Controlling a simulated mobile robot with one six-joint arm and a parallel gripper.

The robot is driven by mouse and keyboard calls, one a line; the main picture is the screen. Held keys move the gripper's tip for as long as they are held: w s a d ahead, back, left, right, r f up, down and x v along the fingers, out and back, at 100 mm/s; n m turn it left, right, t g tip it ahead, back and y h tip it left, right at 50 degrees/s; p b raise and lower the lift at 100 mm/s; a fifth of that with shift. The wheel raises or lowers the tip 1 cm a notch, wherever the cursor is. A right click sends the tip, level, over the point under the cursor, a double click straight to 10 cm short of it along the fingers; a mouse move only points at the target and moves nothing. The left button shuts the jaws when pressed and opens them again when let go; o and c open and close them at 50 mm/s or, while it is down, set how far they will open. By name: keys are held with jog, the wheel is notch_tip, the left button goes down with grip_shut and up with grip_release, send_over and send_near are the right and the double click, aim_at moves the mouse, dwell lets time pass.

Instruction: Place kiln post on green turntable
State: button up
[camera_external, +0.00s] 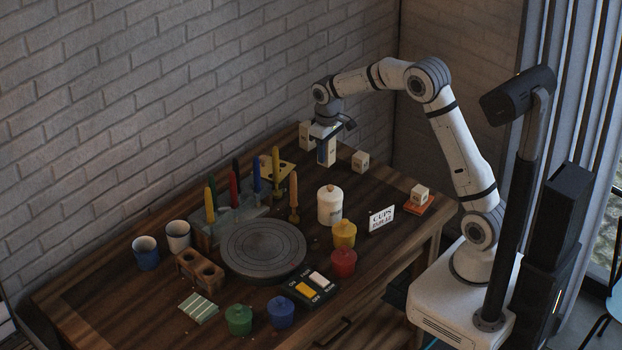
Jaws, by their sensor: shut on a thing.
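My gripper (326,137) is at the back of the table, pointing down and shut on a cream kiln post (327,156). The post is upright; I cannot tell whether its foot touches the table. The only large turntable (263,247) in view is a round disc with ring grooves near the table's middle. It looks dark grey rather than green, and its top is bare. My gripper is behind it and to its right, well apart from it.
Other cream blocks stand at the back (306,136), right of my gripper (360,161), and on an orange pad (419,193).

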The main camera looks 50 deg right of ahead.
jog(key=r, duration=1.2)
jog(key=shift+w+a+r, duration=0.1)
jog(key=shift+a+r, duration=0.2)
jog(key=shift+r, duration=0.05)
jog(key=s+a+n+p, duration=0.2)
jog(key=a+n, duration=0.1)
jog(key=a, duration=1)
jog(key=s+a+n+p, duration=0.2)
jog(key=s+a, duration=0.1)
jog(key=a, duration=0.9)
jog(key=s+a+n+p, duration=0.1)
jog(key=s+a+n, duration=0.15)
jog(key=a, duration=1.05)
jog(key=f, duration=0.7)
jog(key=f+p, duration=0.1)
jog(key=f, duration=0.2)
jog(key=shift+w+d+f, duration=0.3)
jog(key=shift+f, duration=2.5)
jog(key=o, duration=1.2)
jog(key=shift+r, duration=0.15)
